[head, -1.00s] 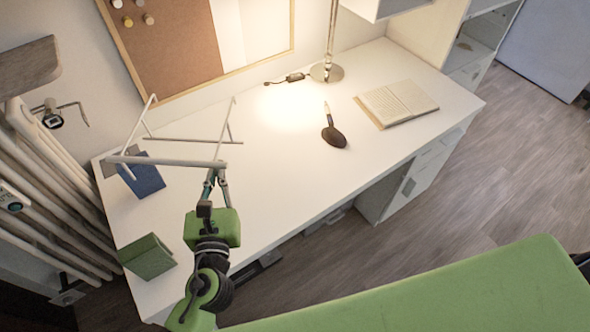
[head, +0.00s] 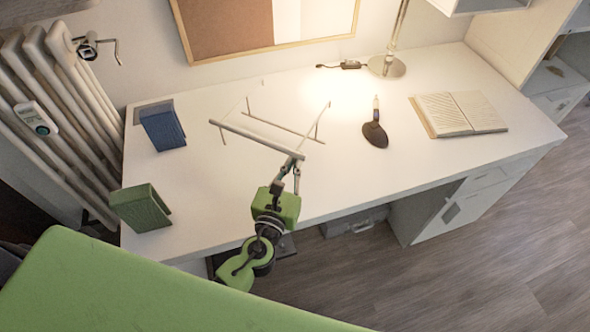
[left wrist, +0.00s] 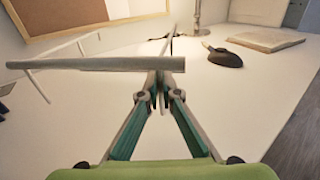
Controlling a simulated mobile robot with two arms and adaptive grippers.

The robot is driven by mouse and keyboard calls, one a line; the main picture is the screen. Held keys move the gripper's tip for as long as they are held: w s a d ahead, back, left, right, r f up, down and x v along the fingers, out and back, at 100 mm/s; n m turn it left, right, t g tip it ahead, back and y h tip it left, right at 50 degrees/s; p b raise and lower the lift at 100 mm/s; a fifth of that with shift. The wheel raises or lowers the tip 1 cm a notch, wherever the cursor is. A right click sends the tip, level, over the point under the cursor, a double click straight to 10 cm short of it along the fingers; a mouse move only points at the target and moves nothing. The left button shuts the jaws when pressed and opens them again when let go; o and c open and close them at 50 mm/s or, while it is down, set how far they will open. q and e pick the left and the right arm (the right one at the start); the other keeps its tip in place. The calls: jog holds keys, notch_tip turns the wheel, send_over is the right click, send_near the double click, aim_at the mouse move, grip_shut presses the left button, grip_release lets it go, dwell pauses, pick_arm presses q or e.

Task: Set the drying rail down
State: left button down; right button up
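The drying rail (head: 255,138), a thin pale frame of long bars and short rods, is over the middle of the white desk (head: 210,205). Its near bar also crosses the left wrist view (left wrist: 90,64). My left gripper (head: 297,163) is at the right end of that near bar. In the left wrist view its fingers (left wrist: 158,82) come together on the rail just under the bar's end. I cannot tell whether the rail's feet touch the desk. My right gripper is not in view.
A blue bookend (head: 163,128) and a green one (head: 141,207) stand at the desk's left. A dark brush-like object (head: 375,133), an open book (head: 458,113) and the lamp base (head: 387,66) are to the right. A radiator (head: 75,110) stands beyond the left edge.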

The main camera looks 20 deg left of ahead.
pick_arm(q)
notch_tip(320, 180, down, 2)
jog(key=shift+f+b, duration=0.15)
jog(key=shift+b, duration=0.2)
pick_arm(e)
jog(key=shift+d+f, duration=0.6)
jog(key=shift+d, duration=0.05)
pick_arm(q)
jog(key=shift+f, duration=0.1)
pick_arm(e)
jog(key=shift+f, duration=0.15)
pick_arm(q)
jog(key=c, duration=2.7)
grip_release()
jog(key=shift+f, duration=0.15)
jog(key=o, duration=0.4)
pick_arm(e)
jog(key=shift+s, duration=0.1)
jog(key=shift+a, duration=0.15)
